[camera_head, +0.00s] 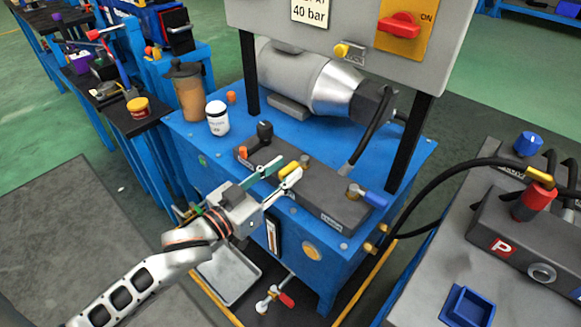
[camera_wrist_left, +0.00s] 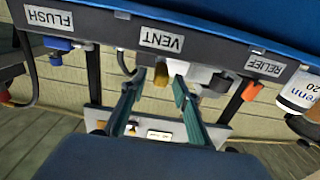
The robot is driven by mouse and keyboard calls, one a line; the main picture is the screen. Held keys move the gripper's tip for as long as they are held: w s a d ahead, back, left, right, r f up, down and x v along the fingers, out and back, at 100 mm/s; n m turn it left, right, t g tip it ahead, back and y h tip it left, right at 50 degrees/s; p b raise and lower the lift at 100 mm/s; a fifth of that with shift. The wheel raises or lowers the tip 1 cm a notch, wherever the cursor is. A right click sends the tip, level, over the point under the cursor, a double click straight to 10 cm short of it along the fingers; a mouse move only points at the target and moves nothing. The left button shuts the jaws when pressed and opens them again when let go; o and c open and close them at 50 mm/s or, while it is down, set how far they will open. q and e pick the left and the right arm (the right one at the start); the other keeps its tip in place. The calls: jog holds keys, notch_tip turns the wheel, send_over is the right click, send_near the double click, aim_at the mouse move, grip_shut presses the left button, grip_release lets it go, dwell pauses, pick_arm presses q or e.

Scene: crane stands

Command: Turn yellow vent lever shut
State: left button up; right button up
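The yellow vent lever (camera_head: 291,167) sits on the dark manifold block (camera_head: 325,189) at the front of the blue stand. In the left wrist view the yellow lever (camera_wrist_left: 161,74) shows under the VENT label (camera_wrist_left: 162,40). My left gripper (camera_head: 287,168) is open at the lever, its two green-and-grey fingers apart. In the left wrist view the lever shows in the gap between the fingertips (camera_wrist_left: 157,82); neither finger clearly touches it. Part of the lever is hidden by the fingers in the head view. My right gripper is in neither view.
A blue flush handle (camera_head: 373,198) and a black knob (camera_head: 265,130) flank the lever. A white bottle (camera_head: 217,118) and a brown jug (camera_head: 187,90) stand on the stand's left. A black post (camera_head: 408,145) rises behind. A red-handled valve (camera_head: 284,298) sits below.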

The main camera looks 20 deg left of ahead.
pick_arm(q)
jog(key=shift+x, duration=1.1)
jog(key=shift+c, duration=0.5)
